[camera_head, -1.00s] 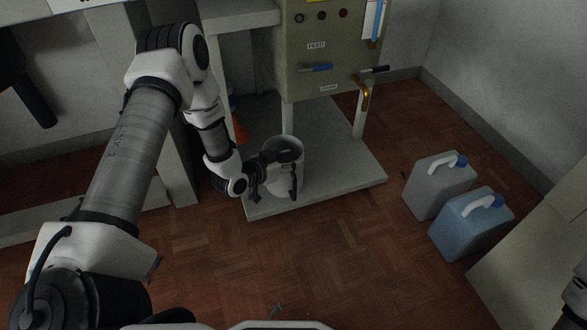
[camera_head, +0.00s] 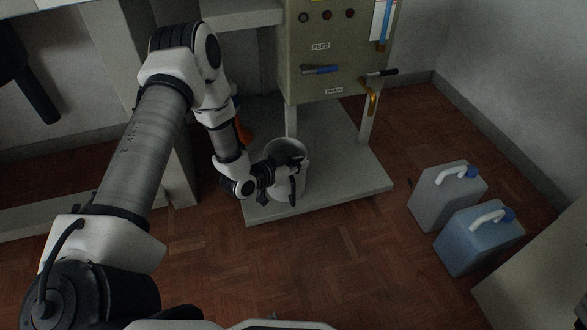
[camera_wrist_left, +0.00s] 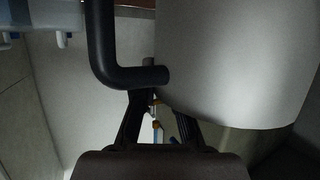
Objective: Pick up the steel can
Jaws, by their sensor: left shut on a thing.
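The steel can (camera_head: 302,180) is a pale grey open-topped cylinder, upright at the low platform in front of the cabinet legs. My left gripper (camera_head: 282,179) is at its near left side, shut on its handle. In the left wrist view the can's smooth wall (camera_wrist_left: 235,60) fills the upper right. Its black bent handle (camera_wrist_left: 103,50) comes down to the fingers of my left gripper (camera_wrist_left: 156,103). The fingers partly hide the can in the head view. I cannot tell whether its base touches the platform. My right gripper is not in view.
The grey platform (camera_head: 345,185) lies under a cabinet (camera_head: 335,55) with FEED and DRAIN levers and a brass spout (camera_head: 372,98). An orange object (camera_head: 243,130) is behind my arm. Grey (camera_head: 445,195) and blue (camera_head: 478,238) jugs stand right on the parquet. The floor between is clear.

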